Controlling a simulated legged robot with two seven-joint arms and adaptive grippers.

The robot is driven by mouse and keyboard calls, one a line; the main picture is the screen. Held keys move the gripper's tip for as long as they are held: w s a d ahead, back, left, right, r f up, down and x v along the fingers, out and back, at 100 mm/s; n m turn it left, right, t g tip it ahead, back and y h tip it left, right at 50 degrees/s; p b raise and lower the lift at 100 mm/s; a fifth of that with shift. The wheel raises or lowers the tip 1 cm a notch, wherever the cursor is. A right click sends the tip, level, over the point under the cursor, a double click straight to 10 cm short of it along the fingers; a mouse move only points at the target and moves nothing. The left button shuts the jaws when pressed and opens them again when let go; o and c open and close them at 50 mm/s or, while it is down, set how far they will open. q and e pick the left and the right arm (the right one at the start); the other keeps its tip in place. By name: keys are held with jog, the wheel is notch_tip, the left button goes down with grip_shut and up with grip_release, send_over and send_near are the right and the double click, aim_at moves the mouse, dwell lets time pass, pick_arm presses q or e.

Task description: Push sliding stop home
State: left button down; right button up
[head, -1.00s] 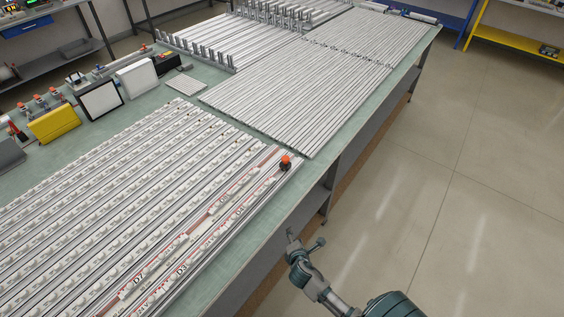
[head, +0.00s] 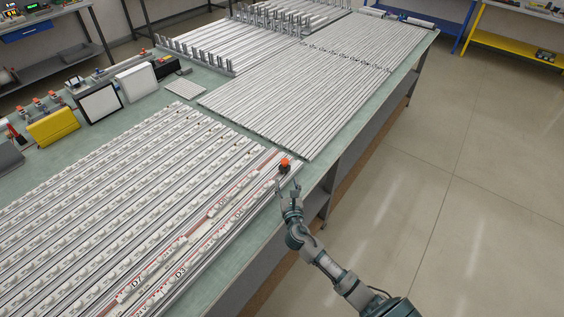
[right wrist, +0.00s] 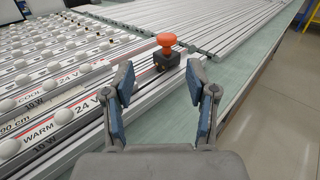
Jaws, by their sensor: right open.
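The sliding stop, a black block with an orange-red knob (head: 285,163), sits on the rail at the right end of the near panel of strips (head: 130,210). In the right wrist view the stop (right wrist: 167,50) shows upright on the rails, ahead of and between my fingertips. My right gripper (head: 288,187) is open and empty, just on the near side of the stop. In the right wrist view its two blue-padded fingers (right wrist: 160,95) stand apart, with a visible gap before the stop. My left gripper is not in view.
A second panel of bare rails (head: 300,95) lies beyond the stop. A narrow bare strip of green table (head: 245,245) runs along the right edge. A yellow box (head: 53,126) and a black-framed white panel (head: 99,98) stand at the left. The floor at right is clear.

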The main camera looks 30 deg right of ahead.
aim_at(283, 161)
jog(key=x, duration=0.3)
jog(key=d+b+x, duration=0.1)
jog(key=x, duration=0.7)
jog(key=shift+s+d+f, duration=0.1)
jog(key=shift+d+f, duration=0.25)
jog(key=shift+w+a+r, duration=0.1)
jog(key=shift+w, duration=0.2)
jog(key=shift+w+a+r, duration=0.2)
jog(key=shift+a+r, duration=0.05)
jog(key=shift+a, duration=0.15)
jog(key=shift+d+f, duration=0.15)
jog(key=shift+d, duration=0.3)
jog(key=c, duration=0.7)
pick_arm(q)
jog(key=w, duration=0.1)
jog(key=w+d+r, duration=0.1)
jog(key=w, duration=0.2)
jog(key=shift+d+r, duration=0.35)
pick_arm(e)
jog(key=shift+d, duration=0.15)
grip_shut()
